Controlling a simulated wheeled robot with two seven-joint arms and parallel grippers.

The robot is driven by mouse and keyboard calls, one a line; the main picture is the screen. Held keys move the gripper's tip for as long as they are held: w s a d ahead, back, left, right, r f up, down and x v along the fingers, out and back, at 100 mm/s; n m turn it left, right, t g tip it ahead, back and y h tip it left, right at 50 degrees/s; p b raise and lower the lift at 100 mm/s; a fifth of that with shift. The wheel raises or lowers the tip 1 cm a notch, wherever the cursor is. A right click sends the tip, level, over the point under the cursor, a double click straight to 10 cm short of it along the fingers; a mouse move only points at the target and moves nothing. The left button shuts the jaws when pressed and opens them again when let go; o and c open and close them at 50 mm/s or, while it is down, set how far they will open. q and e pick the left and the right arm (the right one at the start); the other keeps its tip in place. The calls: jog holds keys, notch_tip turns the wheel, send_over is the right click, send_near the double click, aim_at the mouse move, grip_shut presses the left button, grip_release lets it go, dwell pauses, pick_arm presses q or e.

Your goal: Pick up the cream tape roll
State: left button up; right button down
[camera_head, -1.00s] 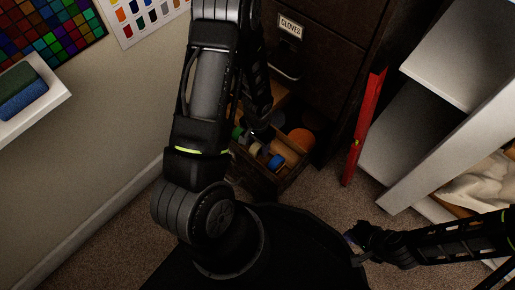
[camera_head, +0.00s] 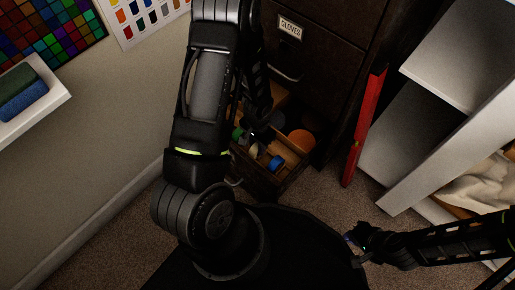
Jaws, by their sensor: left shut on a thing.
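The open wooden drawer (camera_head: 294,169) at the foot of the dark cabinet holds several small rolls. A blue roll (camera_head: 276,163) lies near its front, an orange round thing (camera_head: 301,140) at its right, and a green one (camera_head: 238,133) at its left. I cannot make out the cream tape roll for certain. My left gripper (camera_head: 256,133) reaches down into the drawer, dark and partly hidden by my own arm. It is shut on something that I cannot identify. My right gripper (camera_head: 352,240) is low at the right, away from the drawer; its fingers are unclear.
The dark cabinet (camera_head: 325,55) with a GLOVES label rises behind the drawer. A red upright bar (camera_head: 364,130) and white shelves (camera_head: 440,60) stand to the right. A wall with a white ledge (camera_head: 50,95) is at the left. Carpet (camera_head: 335,195) is clear right of the drawer.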

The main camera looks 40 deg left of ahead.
pick_arm(q)
grip_shut()
notch_tip(320, 180, up, 10)
jog(key=p, duration=0.4)
dwell(0.6)
